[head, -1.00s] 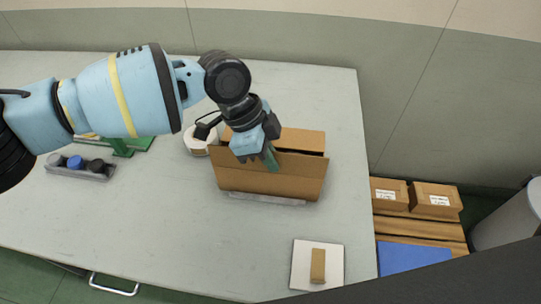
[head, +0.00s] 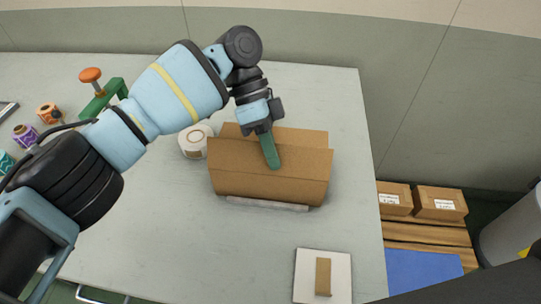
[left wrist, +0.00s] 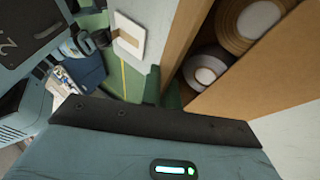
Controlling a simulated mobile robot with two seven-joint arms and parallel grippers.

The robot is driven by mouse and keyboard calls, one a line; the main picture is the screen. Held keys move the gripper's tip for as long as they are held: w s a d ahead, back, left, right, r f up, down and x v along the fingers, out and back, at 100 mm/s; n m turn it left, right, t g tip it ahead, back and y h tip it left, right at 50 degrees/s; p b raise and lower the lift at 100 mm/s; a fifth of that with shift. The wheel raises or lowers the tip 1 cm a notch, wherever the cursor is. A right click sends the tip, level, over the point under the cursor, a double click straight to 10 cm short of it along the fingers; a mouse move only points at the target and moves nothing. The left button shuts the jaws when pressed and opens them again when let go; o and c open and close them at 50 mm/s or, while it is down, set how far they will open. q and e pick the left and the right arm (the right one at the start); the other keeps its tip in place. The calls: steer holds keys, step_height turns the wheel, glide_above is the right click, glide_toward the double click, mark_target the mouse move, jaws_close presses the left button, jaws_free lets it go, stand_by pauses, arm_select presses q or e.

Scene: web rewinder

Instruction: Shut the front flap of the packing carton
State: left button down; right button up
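The packing carton (head: 262,190) sits on the grey table. Its front flap (head: 235,160) leans back over the opening, and the back flap (head: 305,138) shows behind it. My left gripper (head: 271,158) is above the carton with its green fingers together against the front flap's outer face. In the left wrist view the fingers (left wrist: 163,92) are close together beside the carton's edge, with nothing seen between them. There the carton is still partly open, with white rolls (left wrist: 205,70) inside and a brown panel (left wrist: 265,75) at right. My right gripper is not in view.
A white tape roll (head: 195,141) stands just left of the carton. A white pad with a brown block (head: 323,277) lies near the front right. Small boxes (head: 440,204) sit on a pallet beyond the table's right edge.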

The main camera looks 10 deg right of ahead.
arm_select(q)
steer(key=shift+w+d+f+g+b, duration=0.15)
steer(key=shift+f+g+b, duration=0.1)
steer(key=shift+g+b, duration=0.5)
steer(key=c, duration=1.6)
jaws_free()
steer(key=shift+c, duration=0.2)
steer(key=shift+r, duration=0.15)
